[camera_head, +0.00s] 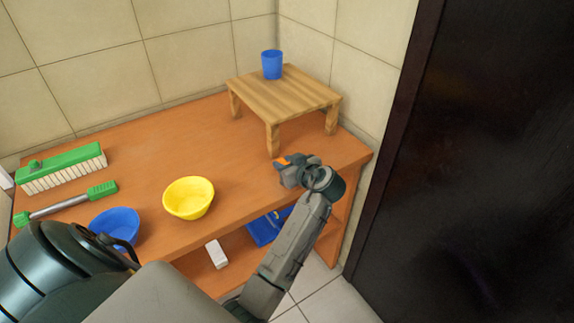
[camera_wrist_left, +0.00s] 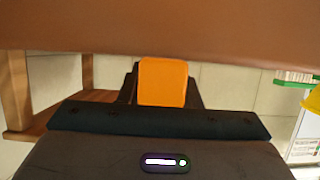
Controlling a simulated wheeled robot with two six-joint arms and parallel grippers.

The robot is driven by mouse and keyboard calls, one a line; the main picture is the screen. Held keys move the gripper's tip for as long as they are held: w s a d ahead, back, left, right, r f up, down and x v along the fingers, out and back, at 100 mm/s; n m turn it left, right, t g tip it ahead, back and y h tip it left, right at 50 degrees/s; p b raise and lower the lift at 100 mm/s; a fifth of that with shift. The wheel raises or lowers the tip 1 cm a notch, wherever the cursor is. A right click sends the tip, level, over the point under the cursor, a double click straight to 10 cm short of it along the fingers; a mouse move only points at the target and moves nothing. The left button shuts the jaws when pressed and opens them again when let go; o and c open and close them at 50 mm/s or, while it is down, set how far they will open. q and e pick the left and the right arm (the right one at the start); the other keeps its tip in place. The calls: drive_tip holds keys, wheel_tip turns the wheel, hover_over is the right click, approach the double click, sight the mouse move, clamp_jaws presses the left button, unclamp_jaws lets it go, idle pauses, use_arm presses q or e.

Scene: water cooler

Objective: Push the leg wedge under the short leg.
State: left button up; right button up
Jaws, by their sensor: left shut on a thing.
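A small wooden table (camera_head: 285,94) stands on the orange-brown bench, with a blue cup (camera_head: 272,65) on its far side. Its near leg (camera_head: 273,140), left leg (camera_head: 235,104) and right leg (camera_head: 331,121) show; I cannot tell which is short. My left gripper (camera_head: 287,163) is just in front of the near leg, low by the bench top. It is shut on an orange wedge (camera_head: 283,161), which fills the middle of the left wrist view (camera_wrist_left: 162,82). Whether the wedge touches the leg is unclear. My right gripper is not in view.
A yellow bowl (camera_head: 188,197), a blue bowl (camera_head: 116,224), a green brush (camera_head: 62,168) and a green-ended grey tool (camera_head: 68,204) lie to the left. A blue object and a white block (camera_head: 216,254) are lower down. A dark panel (camera_head: 470,180) stands right.

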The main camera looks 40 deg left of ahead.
sight(276, 155)
use_arm(q)
drive_tip(key=shift+w+a+b, duration=0.15)
drive_tip(key=shift+w+a, duration=0.2)
drive_tip(key=shift+a, duration=0.45)
drive_tip(key=shift+w+a+b, duration=0.15)
drive_tip(key=shift+w+a, duration=0.15)
drive_tip(key=shift+a, duration=0.45)
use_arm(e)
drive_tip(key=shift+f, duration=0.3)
use_arm(q)
drive_tip(key=o, duration=1.1)
drive_tip(key=shift+c, duration=0.2)
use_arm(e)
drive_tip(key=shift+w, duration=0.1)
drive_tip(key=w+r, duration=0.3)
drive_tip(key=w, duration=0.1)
use_arm(q)
drive_tip(key=p+v, duration=0.2)
drive_tip(key=v, duration=0.8)
drive_tip(key=shift+s+d+r, duration=0.15)
drive_tip(key=shift+s+d, duration=0.05)
drive_tip(key=shift+d, duration=0.1)
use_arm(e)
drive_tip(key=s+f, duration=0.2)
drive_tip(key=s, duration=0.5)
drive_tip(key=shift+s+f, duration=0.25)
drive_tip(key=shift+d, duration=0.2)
